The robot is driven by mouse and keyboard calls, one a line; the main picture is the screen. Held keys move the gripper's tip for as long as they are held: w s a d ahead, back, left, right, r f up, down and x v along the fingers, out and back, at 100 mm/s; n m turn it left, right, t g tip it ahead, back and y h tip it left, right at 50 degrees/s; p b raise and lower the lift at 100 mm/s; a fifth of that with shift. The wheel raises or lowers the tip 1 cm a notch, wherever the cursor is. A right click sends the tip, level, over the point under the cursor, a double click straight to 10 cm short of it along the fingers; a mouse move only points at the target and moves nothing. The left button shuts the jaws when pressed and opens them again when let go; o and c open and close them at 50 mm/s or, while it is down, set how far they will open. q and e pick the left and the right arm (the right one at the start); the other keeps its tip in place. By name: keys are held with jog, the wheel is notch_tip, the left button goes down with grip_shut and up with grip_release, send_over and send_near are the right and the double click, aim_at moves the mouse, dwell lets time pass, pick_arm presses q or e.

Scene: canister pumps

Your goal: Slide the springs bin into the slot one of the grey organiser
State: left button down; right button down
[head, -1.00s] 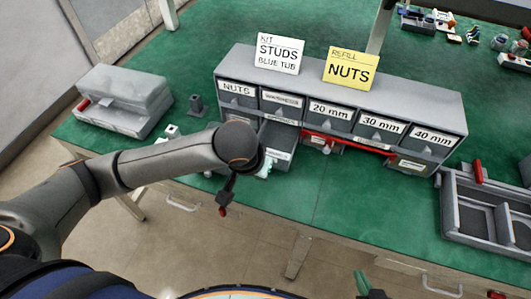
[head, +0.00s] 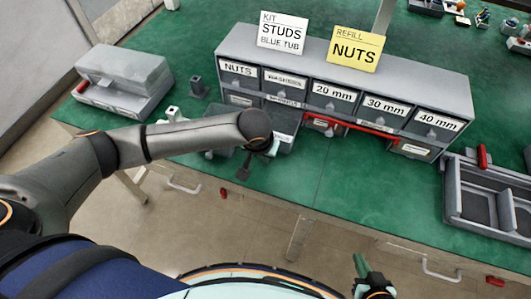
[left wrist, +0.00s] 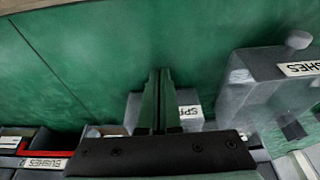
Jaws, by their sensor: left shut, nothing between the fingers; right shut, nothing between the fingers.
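The grey organiser (head: 455,88) stands on the green table, with its top row of labelled bins closed. My right gripper (head: 361,264) is shut and empty at the bottom edge, away from the organiser.
A red bar (head: 365,127) crosses the lower row right of the springs bin. Another grey bin (left wrist: 250,75), its label ending in "SHES", stands beside it. A lidded grey box (head: 125,85) is at left, a divided tray (head: 480,200) at right.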

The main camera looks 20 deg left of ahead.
aim_at(278, 131)
pick_arm(q)
jog(key=shift+w, duration=0.45)
jog(key=shift+w+r, duration=0.1)
jog(key=shift+w, duration=0.1)
jog(key=w, duration=0.9)
jog(key=shift+w+b, duration=0.4)
